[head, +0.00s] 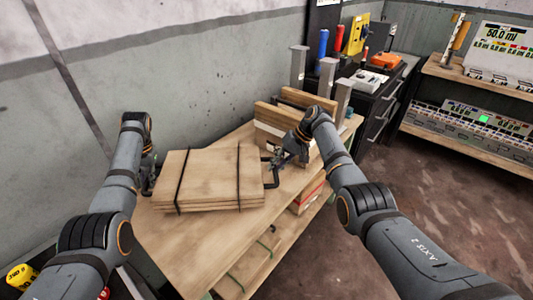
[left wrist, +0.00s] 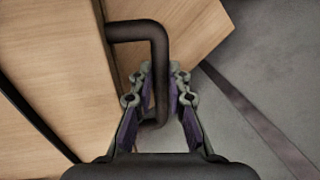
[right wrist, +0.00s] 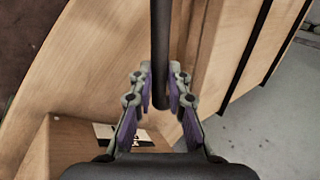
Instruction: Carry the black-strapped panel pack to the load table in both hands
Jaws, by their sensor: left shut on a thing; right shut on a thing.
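The panel pack (head: 207,178) is a flat stack of light wooden boards with two black straps. It lies flat over the wooden table (head: 180,257); I cannot tell whether it touches the top. Black bar handles stand out from its two ends. My left gripper (head: 149,176) is shut on the left handle, seen clearly in the left wrist view (left wrist: 159,65). My right gripper (head: 277,160) is shut on the right handle, whose bar shows in the right wrist view (right wrist: 160,50). The pack's underside is hidden.
Grey posts (head: 298,66) and upright wooden boards (head: 268,113) stand at the table's back right. A lower shelf (head: 262,262) runs under the table. A dark tool cabinet (head: 386,115) and a wooden rack (head: 465,130) stand beyond. Open floor (head: 435,205) lies to the right.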

